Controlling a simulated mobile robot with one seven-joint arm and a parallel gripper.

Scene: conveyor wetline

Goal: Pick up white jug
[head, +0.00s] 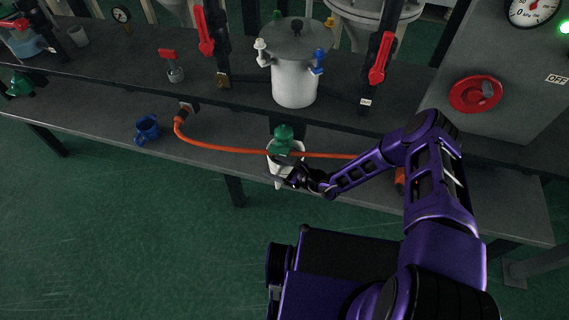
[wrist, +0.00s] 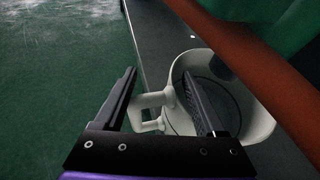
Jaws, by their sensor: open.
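The white jug (head: 273,163) stands at the front edge of the lower shelf, partly hidden by my gripper and the orange hose. In the wrist view the jug (wrist: 246,133) is seen from above, with its open mouth showing and its handle (wrist: 153,101) toward the left. My gripper (head: 291,179) is at the jug's near side. In the wrist view my gripper (wrist: 159,75) is open, with the handle between its fingers. The left finger is outside the jug; the right one overlaps the mouth, and its depth inside is unclear.
An orange hose (head: 226,149) runs along the lower shelf and across the jug. A green object (head: 283,138) is close behind it. A blue mug (head: 147,129) lies to the left. A lidded steel pot (head: 294,84) stands behind.

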